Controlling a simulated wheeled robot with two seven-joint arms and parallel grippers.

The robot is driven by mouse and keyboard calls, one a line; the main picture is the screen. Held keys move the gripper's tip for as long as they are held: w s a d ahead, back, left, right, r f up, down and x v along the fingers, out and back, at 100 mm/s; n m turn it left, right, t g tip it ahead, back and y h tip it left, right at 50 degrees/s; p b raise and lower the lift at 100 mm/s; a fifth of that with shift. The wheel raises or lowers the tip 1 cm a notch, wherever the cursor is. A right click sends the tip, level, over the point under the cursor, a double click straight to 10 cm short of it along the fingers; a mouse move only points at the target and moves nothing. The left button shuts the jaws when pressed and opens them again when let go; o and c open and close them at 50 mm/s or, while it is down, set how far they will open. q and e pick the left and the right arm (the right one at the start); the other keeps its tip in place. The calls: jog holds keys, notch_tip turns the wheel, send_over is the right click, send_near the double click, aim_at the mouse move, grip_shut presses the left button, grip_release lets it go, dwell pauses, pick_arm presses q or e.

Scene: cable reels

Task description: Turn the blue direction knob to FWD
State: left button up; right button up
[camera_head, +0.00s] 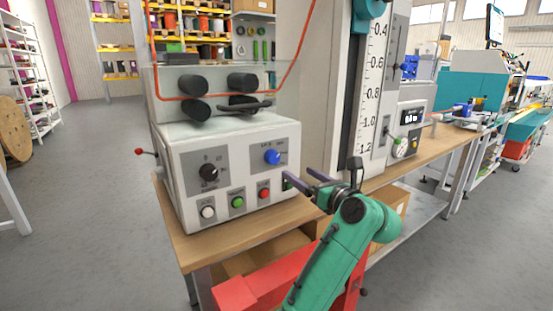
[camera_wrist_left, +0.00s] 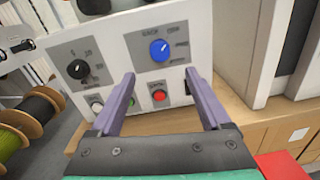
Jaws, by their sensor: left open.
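The blue direction knob (camera_head: 272,157) sits on the upper right plate of the white machine's front panel. It also shows in the left wrist view (camera_wrist_left: 159,50), with a white pointer mark tilted up to the right; small labels around it are too blurred to read surely. My left gripper (camera_head: 300,179) is open and empty, in front of the panel and to the right of the knob in the head view. In the left wrist view its two purple fingers (camera_wrist_left: 163,92) stand apart, with the knob beyond and above their tips, not touched. My right gripper does not show.
A black knob (camera_head: 208,172) is left of the blue one. White, green (camera_head: 238,202) and red (camera_head: 264,193) buttons lie below. A lever with a red ball (camera_head: 139,152) sticks out at the left. A tall scale column (camera_head: 367,90) stands right of the machine on the wooden bench (camera_head: 215,243).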

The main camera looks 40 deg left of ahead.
aim_at(276, 158)
pick_arm(q)
jog(key=p+x, duration=0.1)
jog(key=x, duration=1.1)
jog(key=shift+a+p, duration=0.2)
jog(key=shift+p, duration=0.15)
grip_shut()
jog(key=shift+r+m+p, duration=0.15)
jog(key=shift+m+p, duration=0.75)
jog(key=shift+p, duration=0.25)
jog(key=m+p, duration=0.4)
jog(key=p, duration=0.1)
jog(key=shift+w+d+r+m+p, duration=0.1)
jog(key=shift+m+p, duration=0.25)
jog(key=shift+m, duration=0.05)
jog(key=shift+f+m+p, duration=0.25)
jog(key=shift+m+p, duration=0.85)
jog(key=shift+p, duration=0.2)
